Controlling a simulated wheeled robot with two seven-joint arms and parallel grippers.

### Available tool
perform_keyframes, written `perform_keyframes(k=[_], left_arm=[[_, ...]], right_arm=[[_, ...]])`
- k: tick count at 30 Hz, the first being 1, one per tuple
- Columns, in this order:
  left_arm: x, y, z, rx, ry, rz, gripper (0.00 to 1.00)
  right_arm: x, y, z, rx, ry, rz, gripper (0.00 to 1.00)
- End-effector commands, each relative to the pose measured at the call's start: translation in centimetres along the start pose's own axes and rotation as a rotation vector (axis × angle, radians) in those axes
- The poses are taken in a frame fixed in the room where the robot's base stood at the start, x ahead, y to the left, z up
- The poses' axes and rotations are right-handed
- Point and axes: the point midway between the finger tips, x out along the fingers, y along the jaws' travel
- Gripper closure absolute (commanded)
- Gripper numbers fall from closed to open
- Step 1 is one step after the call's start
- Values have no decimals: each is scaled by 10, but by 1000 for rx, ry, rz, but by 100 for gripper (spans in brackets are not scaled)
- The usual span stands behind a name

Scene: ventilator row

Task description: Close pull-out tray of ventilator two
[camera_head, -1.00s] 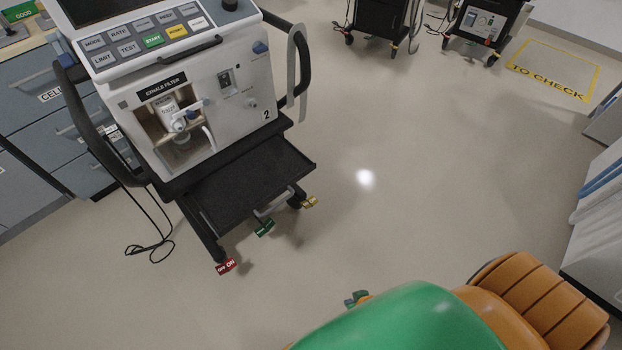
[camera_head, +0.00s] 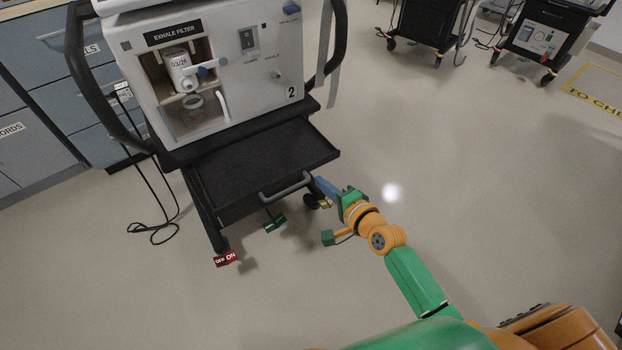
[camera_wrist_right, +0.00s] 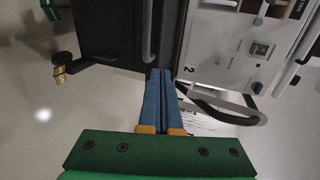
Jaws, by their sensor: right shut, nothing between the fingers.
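Ventilator two (camera_head: 215,75) is a white unit marked "2" on a black wheeled stand. Its black pull-out tray (camera_head: 250,160) sticks out at the front below the body, with a grey bar handle (camera_head: 287,186) on its front edge. My right gripper (camera_head: 318,184) has its blue fingers together and empty, close to the right end of the handle. In the right wrist view the fingers (camera_wrist_right: 164,75) point toward the tray front, beside the handle (camera_wrist_right: 148,30); whether they touch is unclear. My left gripper is not in view.
Coloured caster pedals, one red (camera_head: 226,258) and one green (camera_head: 274,223), sit below the tray. A cable (camera_head: 155,215) lies on the floor at left by grey drawers (camera_head: 35,125). Another black cart (camera_head: 425,25) stands behind.

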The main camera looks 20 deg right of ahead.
Motion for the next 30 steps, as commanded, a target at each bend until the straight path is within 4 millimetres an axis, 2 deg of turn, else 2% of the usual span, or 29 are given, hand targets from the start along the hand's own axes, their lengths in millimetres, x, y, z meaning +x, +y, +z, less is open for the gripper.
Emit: perform_keyframes(k=[3,9,16,25,30], left_arm=[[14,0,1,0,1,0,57],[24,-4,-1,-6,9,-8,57],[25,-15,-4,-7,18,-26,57],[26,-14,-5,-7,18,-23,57],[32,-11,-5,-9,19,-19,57]], right_arm=[[26,4,0,-1,0,-2,100],[53,3,0,-2,0,1,100],[60,1,0,-3,0,3,100],[61,1,0,-3,0,2,100],[73,-2,1,-2,0,1,100]])
